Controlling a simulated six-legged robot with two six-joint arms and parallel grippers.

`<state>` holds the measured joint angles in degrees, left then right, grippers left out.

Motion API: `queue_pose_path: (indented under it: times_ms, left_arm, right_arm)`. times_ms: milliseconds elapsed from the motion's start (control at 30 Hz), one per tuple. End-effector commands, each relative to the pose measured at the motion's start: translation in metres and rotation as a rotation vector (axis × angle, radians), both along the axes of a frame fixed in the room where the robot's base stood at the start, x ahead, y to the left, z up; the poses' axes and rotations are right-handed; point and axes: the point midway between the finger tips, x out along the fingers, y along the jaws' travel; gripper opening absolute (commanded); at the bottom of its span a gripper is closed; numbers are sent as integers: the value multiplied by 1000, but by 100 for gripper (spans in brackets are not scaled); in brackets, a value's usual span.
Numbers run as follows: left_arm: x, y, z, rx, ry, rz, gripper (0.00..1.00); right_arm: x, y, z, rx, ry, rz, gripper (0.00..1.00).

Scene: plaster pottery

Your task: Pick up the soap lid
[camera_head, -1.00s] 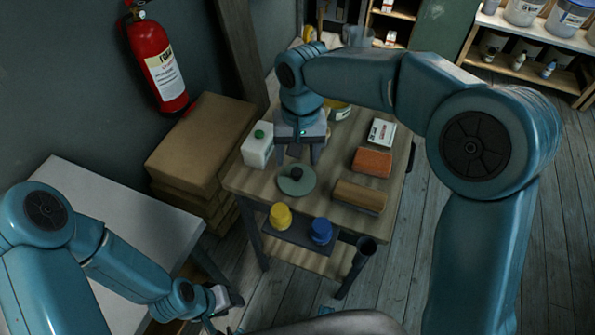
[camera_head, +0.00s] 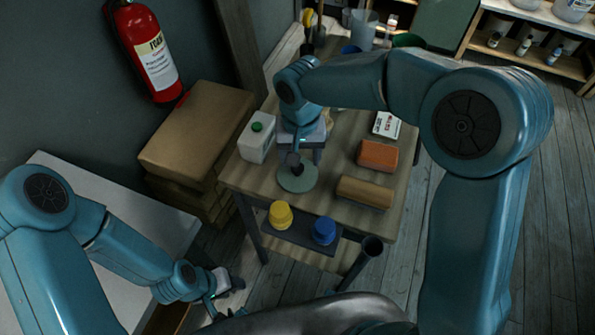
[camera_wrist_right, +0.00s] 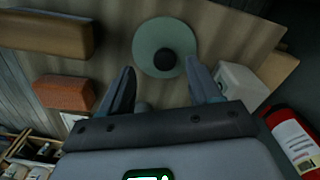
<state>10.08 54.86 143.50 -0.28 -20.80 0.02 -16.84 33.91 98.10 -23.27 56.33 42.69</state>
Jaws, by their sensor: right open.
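The soap lid (camera_head: 293,184) is a flat grey-green disc with a dark round knob. It lies near the front left of the wooden table (camera_head: 335,212). My right gripper (camera_head: 305,160) is open and pointed down just behind and above the lid, partly covering the knob. In the right wrist view the lid (camera_wrist_right: 150,42) lies beyond the open fingers (camera_wrist_right: 162,72), with the knob roughly between their tips. I see no contact. My left gripper (camera_head: 226,292) is low at the left, away from the lid; its jaws are too small to read.
A white container with a green cap (camera_head: 256,140) stands close left of my right gripper. An orange block (camera_head: 377,155), a brown block (camera_head: 364,191) and a white box (camera_head: 386,124) lie to the right. Yellow (camera_head: 280,214) and blue (camera_head: 324,232) pots sit on a front shelf.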

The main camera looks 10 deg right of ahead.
Motion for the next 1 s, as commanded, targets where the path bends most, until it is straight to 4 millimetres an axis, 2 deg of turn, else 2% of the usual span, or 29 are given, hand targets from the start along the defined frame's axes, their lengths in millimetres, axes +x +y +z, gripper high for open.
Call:
queue_pose_path:
  times_ms: [167,400,700,767,800,900,1000]
  left_arm:
    - [0,0,3,0,0,0,43]
    - [0,0,10,0,0,0,43]
    - [0,0,10,0,0,0,43]
    - [0,0,10,0,0,0,43]
    - [0,0,10,0,0,0,43]
    - [0,0,10,0,0,0,43]
    - [0,0,10,0,0,0,43]
  right_arm:
    - [3,1,-14,0,4,-2,63]
    - [9,4,-51,1,3,-2,63]
    - [10,4,-57,1,0,-2,63]
    - [10,4,-57,1,0,-2,43]
    - [10,4,-57,1,0,-2,30]
    - [10,4,-57,1,0,-2,3]
    - [10,4,-57,2,0,-2,3]
